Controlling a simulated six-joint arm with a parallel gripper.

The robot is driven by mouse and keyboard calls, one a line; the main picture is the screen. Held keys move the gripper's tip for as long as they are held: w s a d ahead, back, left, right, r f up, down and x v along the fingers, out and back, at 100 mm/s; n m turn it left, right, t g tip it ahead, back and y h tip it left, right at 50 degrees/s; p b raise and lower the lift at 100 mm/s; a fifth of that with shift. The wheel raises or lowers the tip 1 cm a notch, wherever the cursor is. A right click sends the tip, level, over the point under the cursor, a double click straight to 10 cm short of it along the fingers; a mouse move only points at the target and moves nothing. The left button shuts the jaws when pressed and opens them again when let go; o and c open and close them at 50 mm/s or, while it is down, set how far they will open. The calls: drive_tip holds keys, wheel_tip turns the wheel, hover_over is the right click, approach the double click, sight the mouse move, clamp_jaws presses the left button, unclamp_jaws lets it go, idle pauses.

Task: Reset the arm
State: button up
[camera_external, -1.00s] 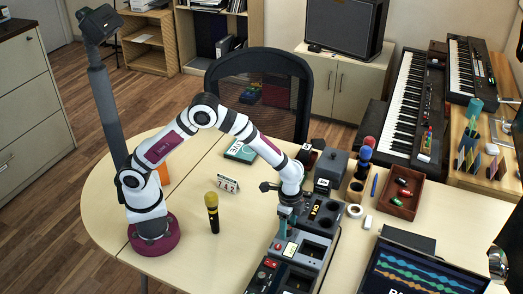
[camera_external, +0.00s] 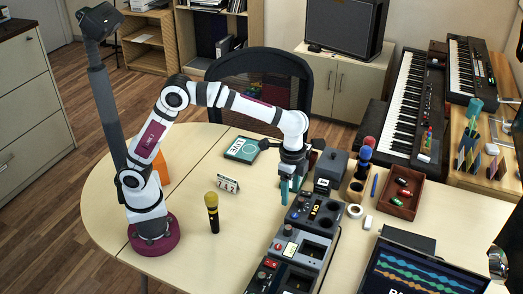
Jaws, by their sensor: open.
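My gripper (camera_external: 290,188) hangs pointing down from the raised arm, its teal fingers apart with nothing seen between them. It is above the table, near the back left edge of the dark device (camera_external: 302,213) with knobs. The arm arches from its maroon base (camera_external: 154,238) at the left of the table, over the middle. The exact gap between fingertips and tabletop is hard to judge.
A grey box (camera_external: 333,164), a red tray (camera_external: 401,191) and a laptop (camera_external: 425,274) are to the right. The left tabletop is mostly clear.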

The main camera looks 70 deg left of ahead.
drive_tip(key=s+a+r+n, duration=0.1)
drive_tip(key=s+a+r, duration=0.2)
drive_tip(key=s+a, duration=0.4)
drive_tip(key=s+a+f+n, duration=0.1)
drive_tip(key=s+a+n, duration=0.1)
drive_tip(key=s+a, duration=0.5)
drive_tip(key=s+a+f+n+y, duration=0.1)
drive_tip(key=s+a, duration=0.5)
drive_tip(key=s, duration=0.7)
drive_tip(key=shift+a+f+n+y, duration=0.3)
drive_tip(key=shift+a+f+n, duration=0.1)
